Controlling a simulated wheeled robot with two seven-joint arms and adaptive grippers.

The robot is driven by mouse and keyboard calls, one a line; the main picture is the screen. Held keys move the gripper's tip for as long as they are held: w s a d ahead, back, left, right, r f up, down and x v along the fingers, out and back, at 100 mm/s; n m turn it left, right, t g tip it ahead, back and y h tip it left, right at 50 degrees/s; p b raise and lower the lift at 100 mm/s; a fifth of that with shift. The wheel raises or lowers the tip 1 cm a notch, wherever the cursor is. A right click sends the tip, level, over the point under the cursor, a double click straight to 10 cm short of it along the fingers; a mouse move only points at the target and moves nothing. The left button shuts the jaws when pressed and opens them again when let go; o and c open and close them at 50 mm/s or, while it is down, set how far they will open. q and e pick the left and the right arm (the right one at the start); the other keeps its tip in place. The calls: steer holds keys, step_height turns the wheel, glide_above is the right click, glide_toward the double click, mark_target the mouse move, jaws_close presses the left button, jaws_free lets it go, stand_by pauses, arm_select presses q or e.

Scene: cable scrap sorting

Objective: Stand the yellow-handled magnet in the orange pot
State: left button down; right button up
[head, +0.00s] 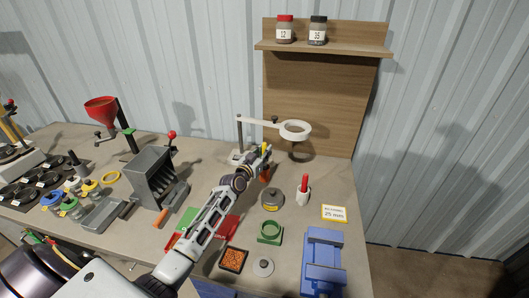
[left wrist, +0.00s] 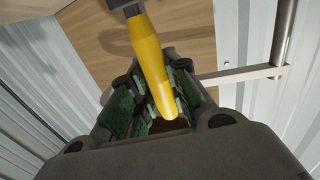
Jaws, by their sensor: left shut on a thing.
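The yellow-handled magnet (left wrist: 152,62) is between the green-padded fingers of my left gripper (left wrist: 152,100) in the left wrist view, with its dark head at the top edge. In the head view my left gripper (head: 259,162) is over the back middle of the table, and a bit of the yellow handle (head: 264,148) shows at it. My right gripper is not in view.
A white ring stand (head: 295,129) rises just behind the gripper. A grey slotted box (head: 155,178) stands left.

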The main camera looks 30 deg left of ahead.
arm_select(q)
steer(key=shift+f+b, duration=1.1)
steer(key=shift+f, duration=0.35)
steer(key=c, duration=1.3)
jaws_free()
steer(key=shift+f, duration=0.1)
steer(key=shift+s, duration=0.15)
steer(key=s, duration=1.1)
steer(key=shift+s+a, duration=0.35)
